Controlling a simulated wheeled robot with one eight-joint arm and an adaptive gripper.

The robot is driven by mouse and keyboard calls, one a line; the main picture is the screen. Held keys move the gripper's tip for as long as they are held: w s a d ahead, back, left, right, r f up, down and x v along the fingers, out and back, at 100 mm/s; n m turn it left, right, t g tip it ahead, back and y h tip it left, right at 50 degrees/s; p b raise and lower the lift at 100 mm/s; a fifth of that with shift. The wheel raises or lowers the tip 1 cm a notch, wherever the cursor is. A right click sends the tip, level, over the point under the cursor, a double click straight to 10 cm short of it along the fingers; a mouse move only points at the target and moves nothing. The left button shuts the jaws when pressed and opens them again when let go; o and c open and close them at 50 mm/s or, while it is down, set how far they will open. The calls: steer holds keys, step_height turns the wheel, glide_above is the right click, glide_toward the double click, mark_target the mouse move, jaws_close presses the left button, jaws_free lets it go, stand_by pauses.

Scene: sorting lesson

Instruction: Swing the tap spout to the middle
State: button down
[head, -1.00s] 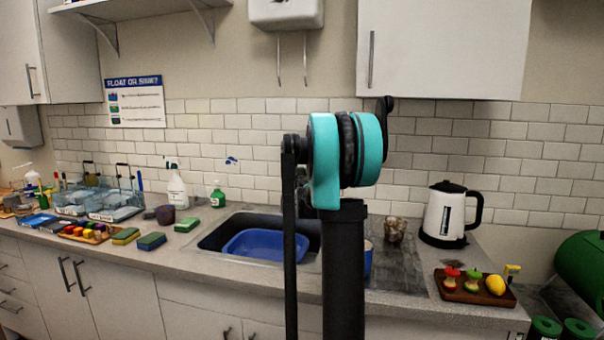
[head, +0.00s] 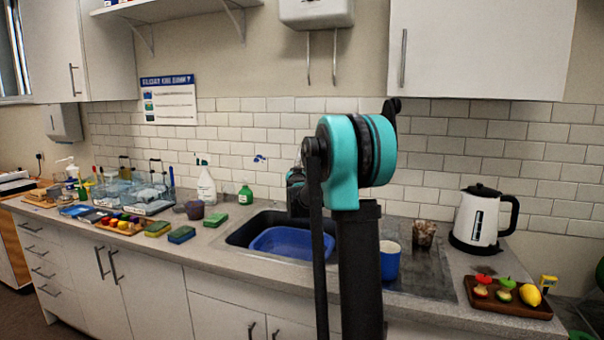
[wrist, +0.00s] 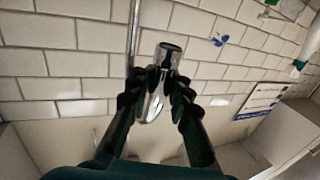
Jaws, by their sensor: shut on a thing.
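The chrome tap spout (wrist: 153,105) shows in the wrist view between the dark fingers of my gripper (wrist: 158,82). The fingers are closed on it from both sides, and its round dark-ended tip stands out beyond them. In the head view my gripper is mostly hidden behind my own arm, over the sink (head: 238,236). The tap is hidden there too, so I cannot tell its angle over the sink.
A blue basin (head: 285,243) sits in the sink. A blue mug (head: 390,265), a jar (head: 423,233) and a kettle (head: 480,218) stand to the right. Green (head: 246,195) and white (head: 206,187) bottles stand at the back left. A fruit board (head: 510,300) lies far right.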

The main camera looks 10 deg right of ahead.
steer(key=shift+a, duration=0.25)
steer(key=c, duration=1.4)
jaws_free()
steer(key=v, duration=1.2)
